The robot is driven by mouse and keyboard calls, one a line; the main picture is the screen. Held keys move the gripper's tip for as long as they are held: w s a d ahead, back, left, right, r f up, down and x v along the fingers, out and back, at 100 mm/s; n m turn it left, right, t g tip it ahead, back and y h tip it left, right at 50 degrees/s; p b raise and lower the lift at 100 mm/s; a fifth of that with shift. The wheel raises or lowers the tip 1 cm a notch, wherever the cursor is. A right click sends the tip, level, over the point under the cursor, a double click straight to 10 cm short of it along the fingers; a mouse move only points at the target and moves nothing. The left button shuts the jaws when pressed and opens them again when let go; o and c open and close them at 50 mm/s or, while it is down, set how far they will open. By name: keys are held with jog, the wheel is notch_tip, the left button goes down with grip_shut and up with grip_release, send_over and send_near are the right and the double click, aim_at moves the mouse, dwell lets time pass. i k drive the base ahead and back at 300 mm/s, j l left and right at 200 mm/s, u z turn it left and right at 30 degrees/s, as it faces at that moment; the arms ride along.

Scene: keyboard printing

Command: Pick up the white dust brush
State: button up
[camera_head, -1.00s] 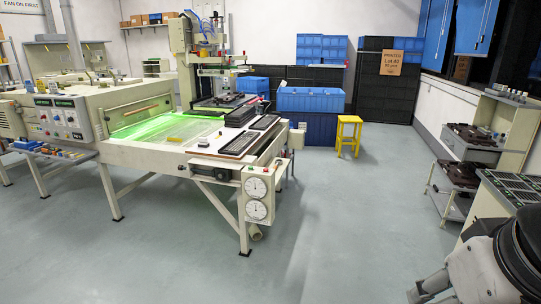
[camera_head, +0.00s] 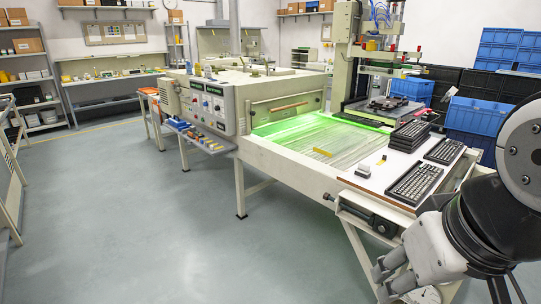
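A small white block-like item (camera_head: 363,171) lies on the white worktop at the front of the green-lit machine, left of the keyboards. It may be the white dust brush, but it is too small to be sure. A smaller dark-and-white piece (camera_head: 382,159) stands just behind it. My gripper (camera_head: 380,279) is at the lower right, in front of the worktop's front edge and well apart from these items. Its grey fingers look spread, with nothing between them.
Black keyboards (camera_head: 414,183) lie on the worktop (camera_head: 378,186), with a stack (camera_head: 409,135) behind. A yellow strip (camera_head: 322,152) lies on the lit bed. A shelf of small coloured items (camera_head: 195,136) sticks out on the left. The floor (camera_head: 150,225) at left is clear.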

aim_at(363, 170)
jog(key=i+u, duration=0.35)
jog(key=i, duration=0.2)
jog(key=i+u, duration=0.3)
jog(key=i, duration=0.25)
jog(key=i+z, duration=0.25)
jog(key=i+j+z, duration=0.25)
jog(key=i, duration=0.15)
jog(key=i+z, duration=0.3)
jog(key=z, duration=0.2)
jog(key=i+j+z, duration=0.25)
jog(key=z, duration=0.2)
jog(key=i+j+z, duration=0.25)
jog(key=z, duration=0.25)
jog(key=i+j+z, duration=0.25)
jog(key=j+z, duration=0.2)
